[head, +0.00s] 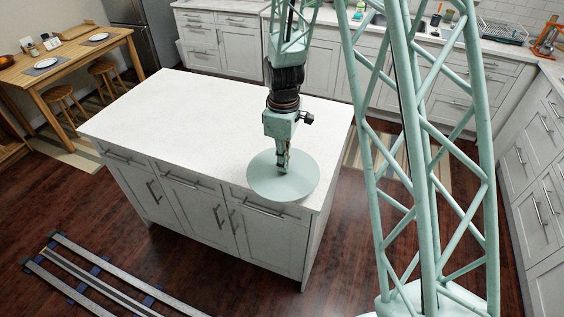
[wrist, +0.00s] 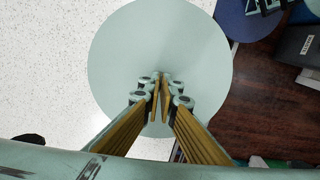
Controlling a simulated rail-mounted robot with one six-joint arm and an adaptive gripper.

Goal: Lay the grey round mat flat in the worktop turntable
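The grey round mat (head: 265,184) is a flat, pale grey-green disc at the near right end of the white island worktop (head: 180,115). In the wrist view the mat (wrist: 120,50) fills the middle and its right side reaches past the worktop edge. My gripper (head: 283,170) points down at the middle of the mat. In the wrist view its fingertips (wrist: 160,84) are close together at the mat's centre and look shut on it; the grip point itself is mostly hidden. I cannot pick out the turntable in either view.
The left and middle of the worktop are bare. Floor rails (head: 100,280) run at the lower left. A wooden table (head: 70,60) with plates and stools stands at the far left. White counters (head: 500,75) line the back and right.

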